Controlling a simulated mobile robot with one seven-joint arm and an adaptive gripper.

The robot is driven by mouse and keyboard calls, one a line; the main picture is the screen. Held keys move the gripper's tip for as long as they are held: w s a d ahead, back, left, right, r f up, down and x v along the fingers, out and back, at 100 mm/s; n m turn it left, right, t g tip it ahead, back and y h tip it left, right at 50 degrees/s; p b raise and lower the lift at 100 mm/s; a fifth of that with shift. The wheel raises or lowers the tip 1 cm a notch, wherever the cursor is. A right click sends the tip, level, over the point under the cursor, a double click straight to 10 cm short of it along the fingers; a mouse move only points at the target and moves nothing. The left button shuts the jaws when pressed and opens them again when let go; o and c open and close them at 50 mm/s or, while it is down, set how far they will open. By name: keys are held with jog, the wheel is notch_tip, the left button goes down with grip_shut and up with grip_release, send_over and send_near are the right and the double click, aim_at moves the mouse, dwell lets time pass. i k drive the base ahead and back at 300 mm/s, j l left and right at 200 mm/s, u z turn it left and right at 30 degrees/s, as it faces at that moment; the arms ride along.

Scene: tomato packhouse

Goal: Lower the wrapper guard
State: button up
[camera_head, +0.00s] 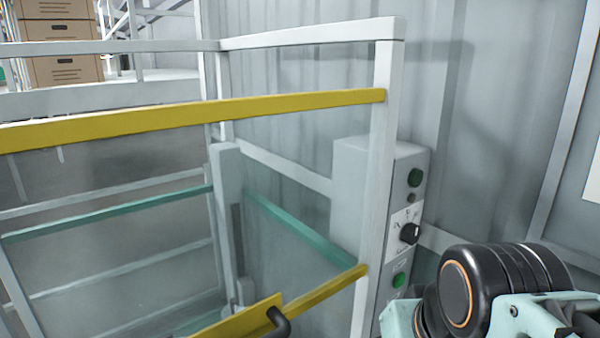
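The wrapper guard is a see-through panel with a yellow top rail (200,112) and a yellow lower rail (325,291), set in a pale grey frame (380,150). The top rail is a little below the top of the frame's corner post. A black handle (280,323) sits on a yellow plate on the lower rail, cut by the bottom edge of the picture. The guard's lower left part is out of view. Part of my arm, with dark joints and pale teal links, shows at the bottom right, right of the handle. My gripper's fingers are not in view.
Stacked brown cartons (62,50) are at the far upper left.

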aim_at(261, 318)
jog(key=j+u, duration=0.1)
jog(key=u, duration=0.3)
jog(key=k+j+u, duration=0.1)
jog(key=u, duration=0.3)
jog(key=j+u, duration=0.15)
jog(key=u, duration=0.3)
jog(key=k+j, duration=0.75)
jog(key=j+z, duration=0.35)
jog(key=l+u, duration=0.1)
jog(key=u, duration=0.15)
